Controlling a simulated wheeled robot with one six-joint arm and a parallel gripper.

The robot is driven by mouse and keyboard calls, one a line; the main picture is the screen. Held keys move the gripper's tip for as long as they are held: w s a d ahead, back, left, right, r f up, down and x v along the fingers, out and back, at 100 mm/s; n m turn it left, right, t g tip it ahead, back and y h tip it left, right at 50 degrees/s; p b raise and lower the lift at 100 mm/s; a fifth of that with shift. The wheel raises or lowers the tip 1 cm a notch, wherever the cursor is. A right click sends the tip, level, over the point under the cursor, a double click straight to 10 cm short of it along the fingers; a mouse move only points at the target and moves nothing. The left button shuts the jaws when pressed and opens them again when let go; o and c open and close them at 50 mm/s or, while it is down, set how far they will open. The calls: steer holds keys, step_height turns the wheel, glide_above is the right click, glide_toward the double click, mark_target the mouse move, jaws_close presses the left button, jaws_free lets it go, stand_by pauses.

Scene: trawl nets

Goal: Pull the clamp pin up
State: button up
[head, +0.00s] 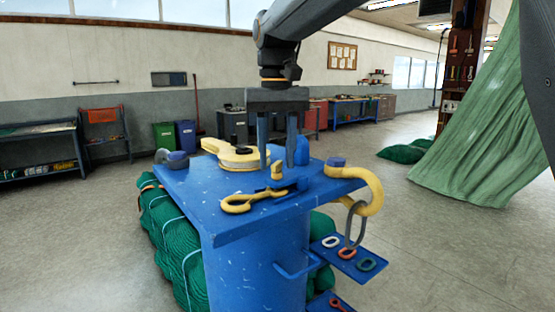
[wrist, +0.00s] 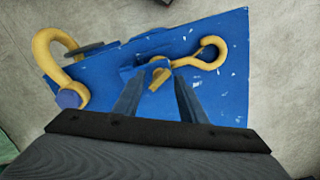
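A blue clamp block (head: 280,187) sits on the blue bench top (head: 220,213). A short upright yellow piece on it, which looks like the clamp pin (head: 277,171), also shows in the wrist view (wrist: 160,76). A yellow eye piece (head: 240,204) lies beside the clamp, its ring to the left; the wrist view shows it too (wrist: 205,54). My gripper (head: 278,160) is open and points down above the clamp. In the wrist view, its fingers (wrist: 157,82) stand either side of the line to the yellow pin. I cannot tell whether they touch it.
A large yellow fitting (head: 230,152) lies behind the clamp. A yellow hook (head: 368,190) with a grey ring hangs over the right edge. A small blue shelf (head: 350,258) below holds several coloured rings. Green netting (head: 175,245) is bundled around the stand; a green net hangs at right (head: 485,130).

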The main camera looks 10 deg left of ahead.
steer(key=shift+f, duration=0.85)
jaws_close()
steer(key=shift+r, duration=0.1)
steer(key=shift+r+p, duration=1.65)
steer(key=shift+r, duration=0.1)
jaws_free()
